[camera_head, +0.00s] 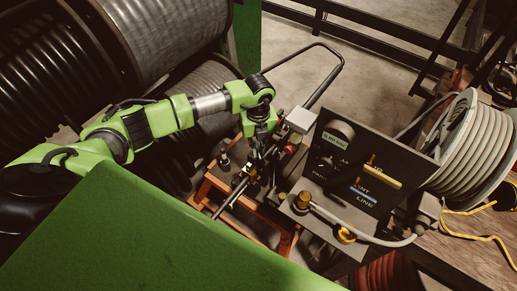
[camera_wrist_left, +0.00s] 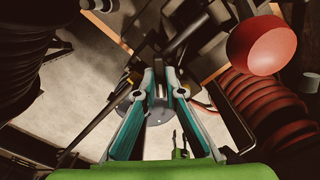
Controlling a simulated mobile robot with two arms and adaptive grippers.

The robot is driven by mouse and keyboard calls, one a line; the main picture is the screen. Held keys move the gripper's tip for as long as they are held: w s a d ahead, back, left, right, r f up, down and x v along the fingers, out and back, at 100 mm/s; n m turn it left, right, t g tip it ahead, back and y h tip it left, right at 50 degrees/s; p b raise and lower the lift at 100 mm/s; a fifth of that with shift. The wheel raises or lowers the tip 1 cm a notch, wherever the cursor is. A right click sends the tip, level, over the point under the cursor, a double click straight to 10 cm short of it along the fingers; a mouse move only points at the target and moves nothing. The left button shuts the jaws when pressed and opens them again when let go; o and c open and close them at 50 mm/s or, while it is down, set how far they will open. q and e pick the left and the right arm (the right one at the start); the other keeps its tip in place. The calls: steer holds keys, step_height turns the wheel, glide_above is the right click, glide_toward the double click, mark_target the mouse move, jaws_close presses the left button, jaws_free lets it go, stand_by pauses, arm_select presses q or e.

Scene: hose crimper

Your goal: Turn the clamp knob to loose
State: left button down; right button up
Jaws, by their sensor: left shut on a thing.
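My left gripper (camera_head: 257,166) reaches down onto the small dark clamp assembly on the orange-framed cart. In the left wrist view its two teal fingers (camera_wrist_left: 160,72) converge on a small part between the tips, and the gripper is shut on it. This part seems to be the clamp knob, but the fingers and dark hardware hide most of it, so its shape and its turned position cannot be read. A grey round plate (camera_wrist_left: 157,117) shows between the fingers. My right gripper is not in view.
A dark control panel (camera_head: 355,170) with a yellow handle stands right of the gripper. A red rounded part (camera_wrist_left: 265,45) is close by in the left wrist view. A hose reel (camera_head: 465,150) is at the right; large dark hose coils (camera_head: 60,70) fill the upper left. A green surface (camera_head: 150,235) covers the foreground.

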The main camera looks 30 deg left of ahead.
mark_target(258, 151)
arm_select(q)
steer(key=n, duration=0.4)
steer(key=shift+w+r+n, duration=0.15)
steer(key=shift+n, duration=0.15)
steer(key=shift+a+n+p, duration=0.1)
steer(key=shift+n+p, duration=0.25)
steer(key=shift+n, duration=1.45)
steer(key=c, duration=2.1)
jaws_free()
steer(key=shift+c, duration=0.2)
step_height(258, 151, up, 12)
